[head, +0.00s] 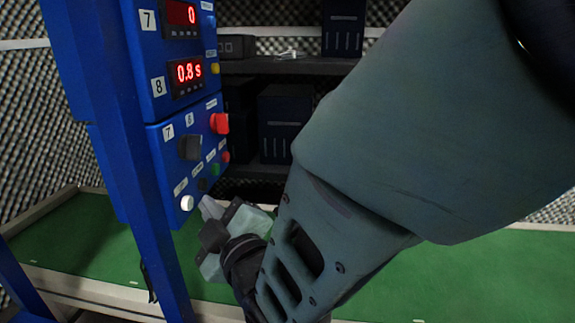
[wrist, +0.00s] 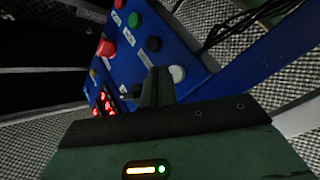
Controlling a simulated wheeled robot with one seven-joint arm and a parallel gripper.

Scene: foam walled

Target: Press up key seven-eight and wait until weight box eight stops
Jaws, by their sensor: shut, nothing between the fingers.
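The blue key panel (head: 185,160) stands at left in the head view, labelled 7 and 8. It carries a white key (head: 187,203), a black key (head: 202,185), a green key (head: 215,169) and a small red key (head: 226,157). Their small labels are too blurred to read, so I cannot tell which is the up key. My gripper (head: 208,208) is shut and empty, its tips close to the white key. In the wrist view the fingertips (wrist: 158,72) lie beside the white key (wrist: 177,73); contact is unclear. I cannot identify weight box eight.
Display 7 (head: 181,14) reads 0 and display 8 (head: 187,73) reads 0.8 s. A black knob (head: 190,147) and a red mushroom button (head: 219,123) sit above the keys. Dark boxes (head: 285,125) stand on shelves behind. A blue post (head: 140,170) stands left of the panel.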

